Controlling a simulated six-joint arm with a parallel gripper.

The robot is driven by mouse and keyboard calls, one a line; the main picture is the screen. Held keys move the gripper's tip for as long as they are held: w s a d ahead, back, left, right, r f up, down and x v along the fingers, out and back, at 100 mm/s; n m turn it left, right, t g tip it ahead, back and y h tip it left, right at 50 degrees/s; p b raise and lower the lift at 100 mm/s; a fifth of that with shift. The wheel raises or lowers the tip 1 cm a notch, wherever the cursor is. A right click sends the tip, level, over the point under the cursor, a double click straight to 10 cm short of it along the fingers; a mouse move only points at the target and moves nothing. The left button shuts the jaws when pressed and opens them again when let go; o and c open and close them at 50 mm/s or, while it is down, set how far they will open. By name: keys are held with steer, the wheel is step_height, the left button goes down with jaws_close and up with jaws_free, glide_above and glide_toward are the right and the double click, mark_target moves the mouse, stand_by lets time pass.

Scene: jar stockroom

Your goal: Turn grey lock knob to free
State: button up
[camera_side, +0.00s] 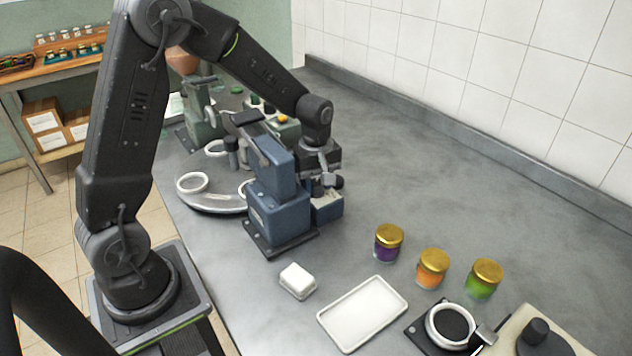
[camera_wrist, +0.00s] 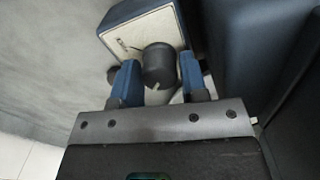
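The grey lock knob (camera_wrist: 160,64) is a dark cylinder with a small pale mark. It sits on the cream panel (camera_wrist: 146,30) of a blue housing, straight ahead in the wrist view. My gripper (camera_wrist: 159,75) has its two blue fingers spread, one on each side of the knob, with only narrow gaps; contact is not clear. In the side view my gripper (camera_side: 326,178) points down over the small blue block (camera_side: 328,211) beside the larger blue machine (camera_side: 279,205). The knob is hard to make out there.
The blue machine stands close to my gripper. Three gold-lidded jars (camera_side: 388,242), (camera_side: 432,268), (camera_side: 484,278) stand in front, near a white tray (camera_side: 352,338) and a small white box (camera_side: 297,280). The counter to the right and behind is clear up to the tiled wall.

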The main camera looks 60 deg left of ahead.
mark_target(316, 182)
steer(key=c, duration=0.5)
steer(key=shift+m, duration=2.3)
steer(key=shift+c, duration=0.2)
steer(key=o, duration=0.9)
steer(key=shift+r, duration=0.1)
step_height(316, 182, up, 14)
steer(key=shift+f, duration=0.15)
